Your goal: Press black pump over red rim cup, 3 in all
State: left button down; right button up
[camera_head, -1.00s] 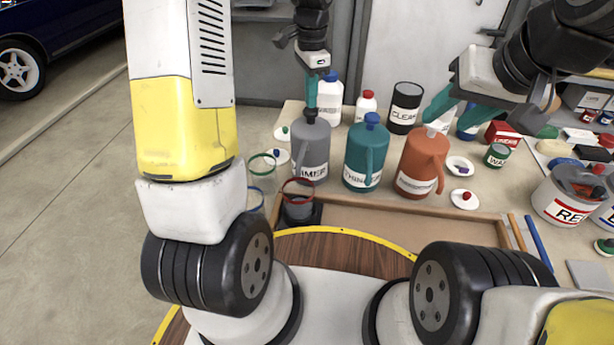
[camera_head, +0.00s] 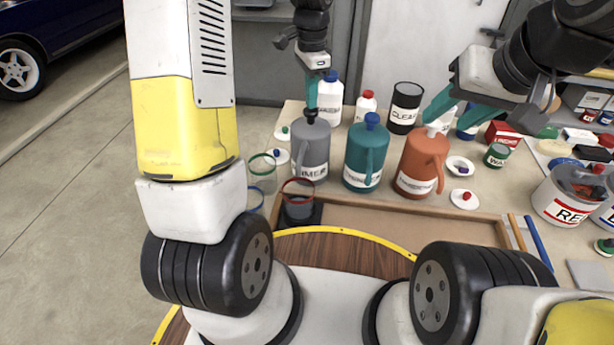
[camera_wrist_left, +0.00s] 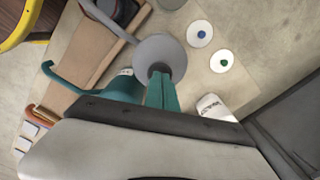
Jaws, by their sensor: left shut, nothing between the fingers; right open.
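The grey jug (camera_head: 311,150) with the black pump (camera_head: 311,117) on top stands on the table, left of the teal jug (camera_head: 366,155) and the orange jug (camera_head: 421,162). The red rim cup (camera_head: 298,201) stands in front of the grey jug on a dark pad. My left gripper (camera_head: 312,108) is shut and points down onto the pump's top, with nothing between its fingers. In the left wrist view its teal fingers (camera_wrist_left: 162,92) reach over the grey jug (camera_wrist_left: 160,52). My right gripper (camera_head: 445,112) is open beside the orange jug's white pump (camera_head: 435,129).
A green rim cup (camera_head: 262,168) and a blue rim cup (camera_head: 256,198) stand left of the grey jug. White bottles and a black can (camera_head: 405,105) stand behind the jugs. A tray edge (camera_head: 400,205) runs in front. Cans and boxes crowd the right.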

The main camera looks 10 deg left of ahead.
pick_arm(q)
jog(key=shift+f, duration=1.2)
jog(key=shift+r, duration=1.6)
jog(key=shift+r, duration=0.1)
jog(key=shift+r, duration=2.95)
jog(key=s+a+r+n+t, duration=0.1)
jog(key=s+r+n+t, duration=0.1)
jog(key=s, duration=0.6)
jog(key=s+r+n+t+h, duration=0.1)
jog(key=s+r+n+t, duration=0.1)
jog(key=s+n, duration=0.3)
jog(key=s+a+r+n+t+h, duration=0.1)
jog(key=s+n, duration=0.3)
jog(key=s, duration=0.7)
jog(key=shift+a+r+t, duration=0.35)
jog(key=shift+r+t, duration=0.25)
jog(key=shift+r, duration=0.1)
